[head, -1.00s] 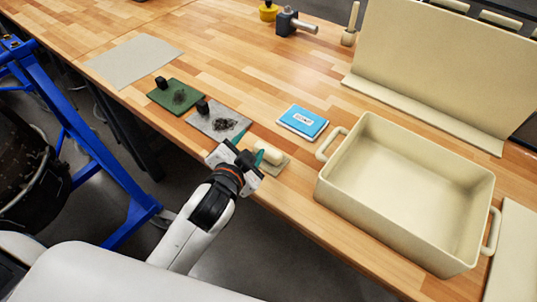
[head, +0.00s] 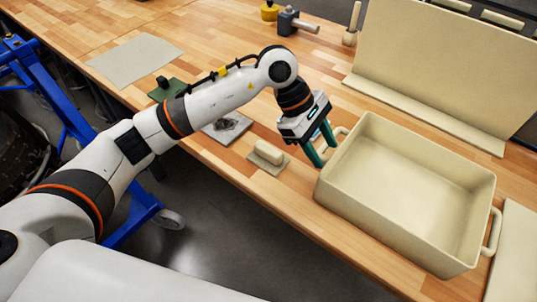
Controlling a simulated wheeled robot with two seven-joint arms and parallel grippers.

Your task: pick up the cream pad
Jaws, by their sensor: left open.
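The cream pad (head: 270,163), a flat square with a rounded cream grip block on top, lies on the wooden bench near its front edge. My left gripper (head: 322,150) is open and empty, with its green fingers pointing down. It hangs to the right of the cream pad and apart from it, near the left handle of the cream bin (head: 400,190). Nothing covers the cream pad. My right gripper is not in view.
A grey pad with dark debris (head: 230,127) and a green pad (head: 157,93) are partly hidden by my left arm. A grey sheet (head: 135,60) lies farther left. A cream panel (head: 440,70) stands behind the bin.

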